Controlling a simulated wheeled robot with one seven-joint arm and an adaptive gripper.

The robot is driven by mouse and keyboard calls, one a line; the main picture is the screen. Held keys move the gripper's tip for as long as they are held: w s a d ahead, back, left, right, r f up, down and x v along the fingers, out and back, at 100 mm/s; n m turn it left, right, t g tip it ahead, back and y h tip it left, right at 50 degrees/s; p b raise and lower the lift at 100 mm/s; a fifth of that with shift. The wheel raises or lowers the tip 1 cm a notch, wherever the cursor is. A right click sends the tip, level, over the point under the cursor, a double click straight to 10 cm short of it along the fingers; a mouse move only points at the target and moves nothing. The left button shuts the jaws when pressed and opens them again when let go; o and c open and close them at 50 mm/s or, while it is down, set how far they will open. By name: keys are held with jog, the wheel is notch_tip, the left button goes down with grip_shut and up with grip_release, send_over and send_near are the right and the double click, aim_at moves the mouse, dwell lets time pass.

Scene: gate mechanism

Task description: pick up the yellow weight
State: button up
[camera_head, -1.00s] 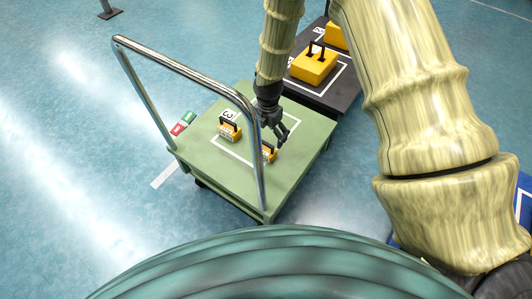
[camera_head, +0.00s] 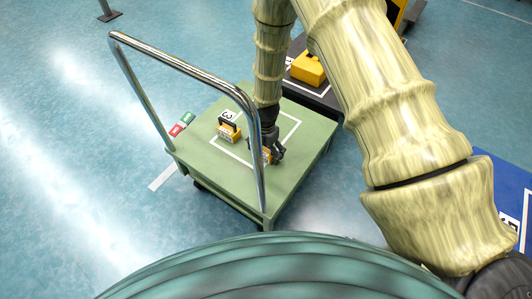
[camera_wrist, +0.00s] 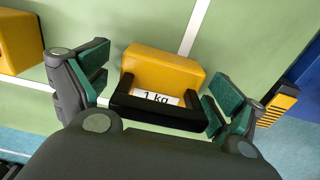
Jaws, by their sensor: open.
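A yellow weight (camera_wrist: 165,68) with a black handle and a "1 kg" label sits on the green cart top (camera_head: 205,155). In the head view this weight (camera_head: 267,157) is mostly hidden by my gripper and the cart's handle bar. My gripper (camera_wrist: 158,95) is open, with one finger on each side of the black handle in the wrist view. It also shows low over the weight in the head view (camera_head: 272,149). I cannot tell whether the fingers touch it. A second yellow weight (camera_head: 229,132) stands to the left on the cart; part of it shows in the wrist view (camera_wrist: 17,42).
The cart's metal handle bar (camera_head: 185,68) rises close to my gripper. A larger yellow weight (camera_head: 308,70) is on a dark platform (camera_head: 322,95) behind. Red and green labels (camera_head: 182,124) lie at the cart's left edge. A blue area (camera_head: 500,185) is at the right.

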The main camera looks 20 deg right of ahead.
jog(key=c, duration=1.7)
jog(key=shift+c, duration=1.2)
jog(key=shift+r, duration=0.15)
